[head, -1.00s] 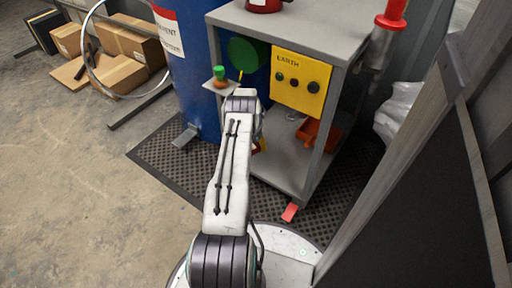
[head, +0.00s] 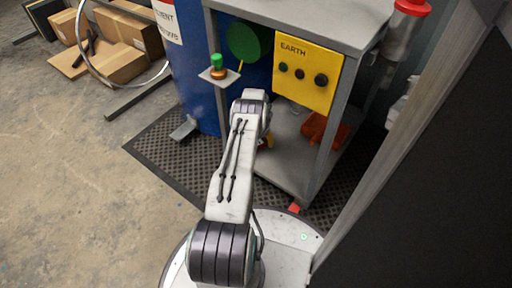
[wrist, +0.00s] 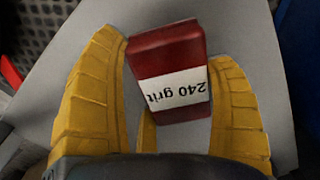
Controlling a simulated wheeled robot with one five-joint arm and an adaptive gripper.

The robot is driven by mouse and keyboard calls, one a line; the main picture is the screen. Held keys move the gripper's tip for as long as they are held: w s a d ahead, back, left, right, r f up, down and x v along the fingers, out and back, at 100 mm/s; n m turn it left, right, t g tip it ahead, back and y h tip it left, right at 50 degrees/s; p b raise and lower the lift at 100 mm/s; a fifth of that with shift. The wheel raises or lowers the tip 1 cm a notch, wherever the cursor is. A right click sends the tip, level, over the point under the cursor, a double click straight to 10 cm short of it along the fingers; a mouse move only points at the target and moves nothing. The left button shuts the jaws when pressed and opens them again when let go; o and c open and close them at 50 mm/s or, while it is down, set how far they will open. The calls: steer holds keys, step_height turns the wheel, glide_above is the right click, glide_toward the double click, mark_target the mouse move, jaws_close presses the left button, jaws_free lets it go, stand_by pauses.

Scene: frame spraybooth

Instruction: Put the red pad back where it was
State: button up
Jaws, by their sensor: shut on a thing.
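The red pad (wrist: 168,48) is a dark red block with a white label reading "240 grit", upside down in the wrist view. My gripper (wrist: 172,62) has its yellow fingers on either side of the pad and is shut on it. The pad is slightly tilted between the fingers, above a plain grey surface (wrist: 75,62). In the head view my arm reaches toward the grey cart, and only a bit of yellow finger shows beside the wrist. The pad cannot be made out there.
The grey cart (head: 300,12) carries a yellow EARTH panel (head: 307,75) and an orange item (head: 325,130) on its lower shelf. A small side plate (head: 220,77) holds a green-topped item. A blue drum (head: 196,70) stands left. A dark panel (head: 430,200) blocks the right. Open floor lies left.

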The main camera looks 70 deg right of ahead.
steer(key=shift+f, duration=0.5)
steer(key=shift+r, duration=0.1)
steer(key=o, duration=1.1)
steer(key=shift+c, duration=0.2)
steer(key=shift+r+p, duration=1.85)
steer(key=shift+r, duration=1.9)
steer(key=shift+a, duration=0.1)
